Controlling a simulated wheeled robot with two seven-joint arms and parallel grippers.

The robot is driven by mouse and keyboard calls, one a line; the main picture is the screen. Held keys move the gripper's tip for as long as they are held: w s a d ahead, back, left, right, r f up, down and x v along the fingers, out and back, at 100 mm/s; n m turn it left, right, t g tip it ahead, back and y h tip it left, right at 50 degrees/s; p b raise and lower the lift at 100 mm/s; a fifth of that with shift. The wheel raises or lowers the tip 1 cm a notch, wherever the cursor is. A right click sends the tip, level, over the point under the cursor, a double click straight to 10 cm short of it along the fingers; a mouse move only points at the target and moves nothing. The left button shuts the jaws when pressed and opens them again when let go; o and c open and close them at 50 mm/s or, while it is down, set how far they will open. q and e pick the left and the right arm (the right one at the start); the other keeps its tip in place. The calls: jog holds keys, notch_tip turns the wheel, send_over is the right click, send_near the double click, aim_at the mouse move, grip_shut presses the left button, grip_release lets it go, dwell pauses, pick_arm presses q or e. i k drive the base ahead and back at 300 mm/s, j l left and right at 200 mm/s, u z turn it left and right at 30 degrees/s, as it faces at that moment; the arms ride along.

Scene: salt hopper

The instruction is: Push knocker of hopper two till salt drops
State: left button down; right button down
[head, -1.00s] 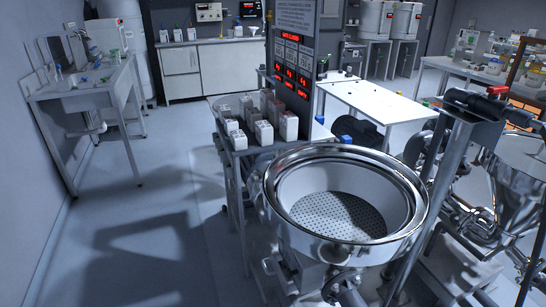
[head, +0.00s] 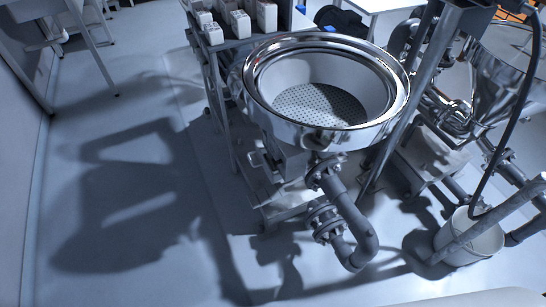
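A large steel hopper (head: 325,126) with a wide shiny rim stands right of centre in the head view. Its bowl has a perforated plate (head: 320,104) at the bottom and looks empty of salt. A second steel hopper (head: 508,75) is partly in view at the right edge. I cannot read a number on either hopper, and I cannot pick out a knocker for certain. Neither of my grippers shows in the view.
Grey flanged piping (head: 352,225) bends below the near hopper. A white bucket (head: 470,237) stands on the floor at lower right. A cart with several white boxes (head: 240,24) is behind the hopper. The floor (head: 190,225) at left is clear, with shadows.

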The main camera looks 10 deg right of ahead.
aim_at(274, 163)
jog(key=i+j+z, duration=0.25)
jog(key=j, duration=0.65)
jog(key=i+j+z, duration=0.1)
jog(key=j+z, duration=0.15)
jog(key=j, duration=0.6)
jog(key=i+j+z, duration=0.1)
jog(key=j+z, duration=0.15)
jog(key=j, duration=0.7)
